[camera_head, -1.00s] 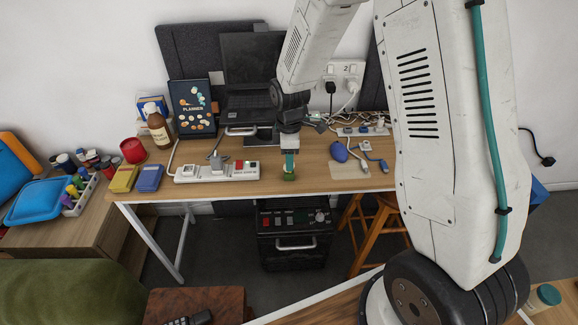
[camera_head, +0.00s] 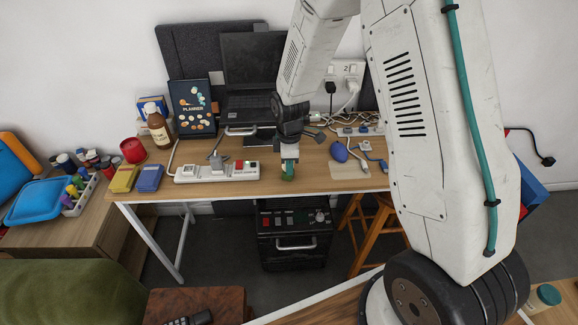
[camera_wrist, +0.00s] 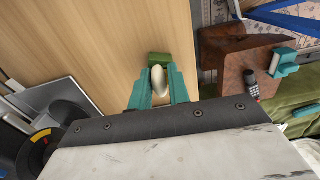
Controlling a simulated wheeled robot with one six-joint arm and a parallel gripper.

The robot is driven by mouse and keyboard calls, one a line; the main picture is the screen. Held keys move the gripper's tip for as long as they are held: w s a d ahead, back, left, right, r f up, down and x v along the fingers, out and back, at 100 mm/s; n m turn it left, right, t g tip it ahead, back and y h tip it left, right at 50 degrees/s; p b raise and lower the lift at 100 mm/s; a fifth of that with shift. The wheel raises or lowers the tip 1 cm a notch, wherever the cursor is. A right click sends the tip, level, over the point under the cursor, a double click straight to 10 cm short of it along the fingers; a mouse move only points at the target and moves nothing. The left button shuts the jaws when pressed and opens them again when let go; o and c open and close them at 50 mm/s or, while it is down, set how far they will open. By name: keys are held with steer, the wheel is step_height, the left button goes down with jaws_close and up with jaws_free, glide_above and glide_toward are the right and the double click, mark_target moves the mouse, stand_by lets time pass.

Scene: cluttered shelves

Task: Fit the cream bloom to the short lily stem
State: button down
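My gripper (camera_wrist: 160,76) has teal fingers. In the wrist view a cream oval piece (camera_wrist: 158,80), which looks like the cream bloom, sits between the fingers, with one finger close against each side. A green block-like piece (camera_wrist: 159,59) shows just beyond the fingertips. In the head view my gripper (camera_head: 290,158) points down over the front edge of the desk, with the green piece (camera_head: 288,174) at its tips. I cannot tell whether the green piece joins the cream one. I cannot make out the short lily stem for sure.
On the desk (camera_head: 235,193), a power strip (camera_head: 216,173) lies left of my gripper, and a blue rounded object (camera_head: 339,151) and a pale mat (camera_head: 348,171) lie right. A laptop (camera_head: 250,75) and a planner (camera_head: 193,108) stand behind. The front edge is close below my gripper.

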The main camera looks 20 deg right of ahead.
steer(key=shift+r, duration=2.5)
steer(key=c, duration=1.9)
jaws_free()
jaws_close()
steer(key=shift+d, duration=0.1)
